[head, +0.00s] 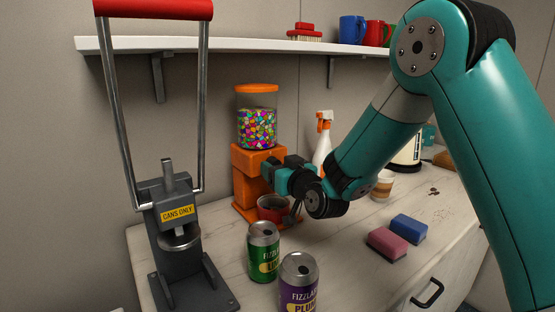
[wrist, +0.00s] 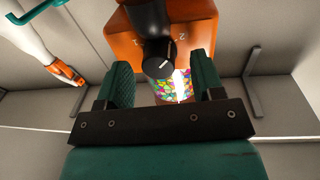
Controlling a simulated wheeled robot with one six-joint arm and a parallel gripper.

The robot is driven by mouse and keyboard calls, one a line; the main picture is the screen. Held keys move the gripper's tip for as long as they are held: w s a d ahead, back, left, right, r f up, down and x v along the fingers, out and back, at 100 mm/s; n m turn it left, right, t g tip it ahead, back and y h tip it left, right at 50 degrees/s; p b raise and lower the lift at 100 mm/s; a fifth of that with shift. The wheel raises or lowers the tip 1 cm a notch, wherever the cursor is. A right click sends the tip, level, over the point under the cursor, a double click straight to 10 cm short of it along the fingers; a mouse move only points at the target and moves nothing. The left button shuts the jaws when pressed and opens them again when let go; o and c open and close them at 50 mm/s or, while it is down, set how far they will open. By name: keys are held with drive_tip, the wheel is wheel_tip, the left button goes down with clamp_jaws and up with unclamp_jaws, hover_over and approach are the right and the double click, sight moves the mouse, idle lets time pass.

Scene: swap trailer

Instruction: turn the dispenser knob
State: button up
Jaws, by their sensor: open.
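The candy dispenser has an orange body (head: 245,185) and a clear jar (head: 257,130) of colourful candies under an orange lid. Its black knob (wrist: 158,62) shows in the wrist view, standing out from the orange front (wrist: 192,36), with a light line on its end face. My gripper (head: 277,174) is at the front of the dispenser and hides the knob in the head view. In the wrist view my gripper (wrist: 161,68) is open, with one finger on each side of the knob and visible gaps between; contact does not show.
A dark-red bowl (head: 271,206) sits under the dispenser. Two cans, green (head: 263,255) and purple (head: 299,285), stand in front. A can crusher (head: 178,225) is at left. A white spray bottle (head: 322,148) and sponges (head: 408,229) are at right. A shelf (head: 235,44) runs above.

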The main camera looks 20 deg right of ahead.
drive_tip(key=shift+w+a, duration=0.1)
drive_tip(key=shift+w, duration=0.3)
drive_tip(key=c, duration=0.9)
drive_tip(key=shift+m, duration=1.5)
drive_tip(key=o, duration=0.9)
drive_tip(key=shift+s, duration=0.1)
